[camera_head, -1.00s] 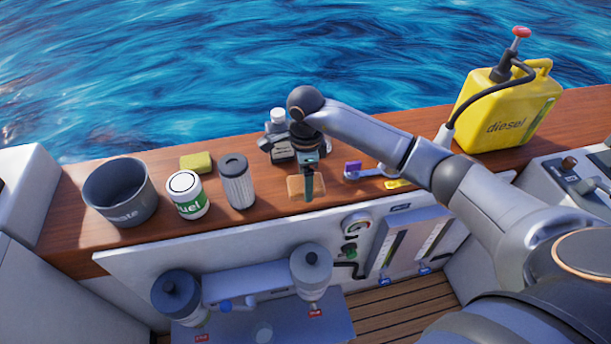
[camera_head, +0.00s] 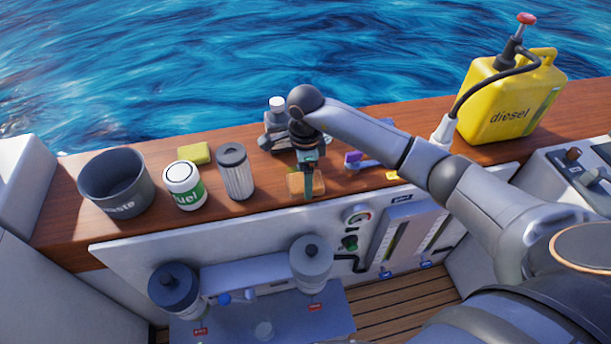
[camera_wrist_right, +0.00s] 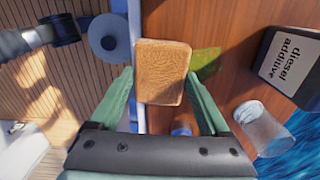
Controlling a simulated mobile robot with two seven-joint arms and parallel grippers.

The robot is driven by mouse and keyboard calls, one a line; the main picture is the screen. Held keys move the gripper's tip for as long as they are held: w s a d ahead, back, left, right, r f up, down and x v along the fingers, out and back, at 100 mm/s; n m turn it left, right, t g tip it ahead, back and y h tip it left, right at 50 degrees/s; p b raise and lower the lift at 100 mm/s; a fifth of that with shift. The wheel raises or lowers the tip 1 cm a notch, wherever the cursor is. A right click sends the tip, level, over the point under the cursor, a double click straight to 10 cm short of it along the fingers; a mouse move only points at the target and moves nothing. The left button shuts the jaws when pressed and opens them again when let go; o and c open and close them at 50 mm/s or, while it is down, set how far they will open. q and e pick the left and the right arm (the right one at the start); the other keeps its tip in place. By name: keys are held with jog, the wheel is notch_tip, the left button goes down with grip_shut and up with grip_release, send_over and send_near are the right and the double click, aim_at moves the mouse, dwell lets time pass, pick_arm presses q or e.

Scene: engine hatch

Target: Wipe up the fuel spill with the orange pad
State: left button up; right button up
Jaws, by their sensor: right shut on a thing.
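The orange pad (camera_head: 293,185) lies at the front edge of the wooden ledge; it fills the space between the fingers in the right wrist view (camera_wrist_right: 163,72). My right gripper (camera_head: 309,190) points down and is shut on the pad, with a finger along each side (camera_wrist_right: 166,80). A yellow-green wet patch (camera_wrist_right: 207,63), likely the fuel spill, shows on the wood right beside the pad in the right wrist view. In the head view my gripper and arm hide that patch. My left gripper is not in view.
Behind the gripper stand a dark diesel additive bottle (camera_wrist_right: 296,62) and a clear cup (camera_wrist_right: 262,127). Left are a filter (camera_head: 235,172), fuel can (camera_head: 184,186), yellow sponge (camera_head: 195,153) and waste bucket (camera_head: 116,183). Right are a purple-headed brush (camera_head: 353,159) and diesel jug (camera_head: 510,105).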

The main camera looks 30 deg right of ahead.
jog(key=shift+f+b, duration=0.75)
jog(key=shift+f, duration=0.2)
jog(key=shift+w, duration=0.1)
